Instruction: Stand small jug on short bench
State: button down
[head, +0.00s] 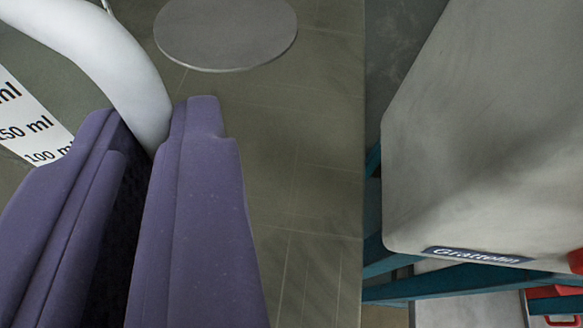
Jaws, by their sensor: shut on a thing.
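The small jug (95,45) shows at the upper left as a smooth white curved handle, with a clear or grey-green wall behind it. A white strip on it carries black millilitre marks. My purple gripper (155,125) is shut on the handle, whose lower end sits between the two fingertips. The jug's base and rim are mostly out of frame. A bench (480,150) with a flat grey top and teal frame stands at the right, apart from my gripper. It has a dark label reading "Grattolin" on its near edge. I cannot tell its height from this view.
A round grey disc-shaped top (226,32) lies at the upper middle. Greenish tiled floor (310,190) is clear between my gripper and the bench. Red items (555,306) show at the lower right, below the bench top. The visible bench top is bare.

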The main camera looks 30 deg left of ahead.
notch_tip(320, 180, down, 4)
jog(key=shift+r+b, duration=0.2)
jog(key=shift+b, duration=0.55)
jog(key=shift+r, duration=0.15)
jog(key=c, duration=1.6)
grip_release()
jog(key=shift+f, duration=0.2)
jog(key=o, duration=0.4)
jog(key=shift+r, duration=0.15)
